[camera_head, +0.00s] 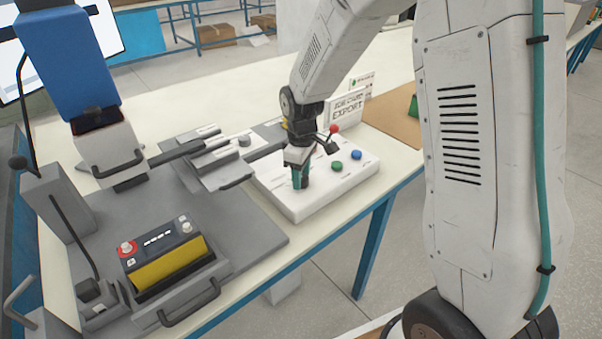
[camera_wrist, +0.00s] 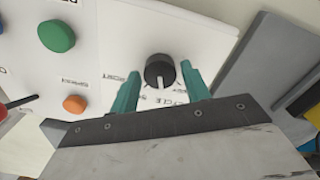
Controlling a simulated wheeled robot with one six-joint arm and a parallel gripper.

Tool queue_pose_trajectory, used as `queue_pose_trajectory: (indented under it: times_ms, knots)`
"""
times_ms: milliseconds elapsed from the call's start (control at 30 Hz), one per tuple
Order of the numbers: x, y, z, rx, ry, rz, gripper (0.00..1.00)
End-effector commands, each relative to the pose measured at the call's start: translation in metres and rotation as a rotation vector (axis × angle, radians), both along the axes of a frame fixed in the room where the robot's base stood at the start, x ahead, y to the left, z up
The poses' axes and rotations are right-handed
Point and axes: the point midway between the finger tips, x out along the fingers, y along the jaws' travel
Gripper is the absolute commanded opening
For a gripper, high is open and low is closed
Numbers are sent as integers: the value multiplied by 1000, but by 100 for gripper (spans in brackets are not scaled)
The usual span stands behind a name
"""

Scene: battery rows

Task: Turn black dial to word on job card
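The job card (camera_head: 347,110) stands behind the control box in the head view and reads EXPORT. The white control box (camera_head: 283,203) lies on the table. The black dial (camera_wrist: 159,71) is on its face, with a light mark at its lower edge in the wrist view. Small words surround the dial, partly hidden and too small to read surely. My gripper (camera_head: 301,180) points down over the near left part of the box. In the wrist view its teal fingers (camera_wrist: 160,76) stand open on either side of the dial, with a gap on both sides.
A green button (camera_head: 337,167), a blue button (camera_head: 356,155) and a red-knobbed lever (camera_head: 333,128) are on the box. An orange button (camera_wrist: 74,103) shows in the wrist view. A grey fixture (camera_head: 225,165) stands left of the box. A battery (camera_head: 160,239) sits in a holder at the front left.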

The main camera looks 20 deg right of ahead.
Motion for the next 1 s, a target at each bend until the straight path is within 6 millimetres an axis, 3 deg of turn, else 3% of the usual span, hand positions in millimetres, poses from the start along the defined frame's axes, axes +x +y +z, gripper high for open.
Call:
queue_pose_trajectory:
  times_ms: [33, 100, 567, 1000]
  knots:
    - [0, 0, 0, 0, 0, 0, 32]
    - [0, 0, 0, 0, 0, 0, 13]
    - [0, 0, 0, 0, 0, -77, 12]
    - [0, 0, 1, 0, 0, -441, 12]
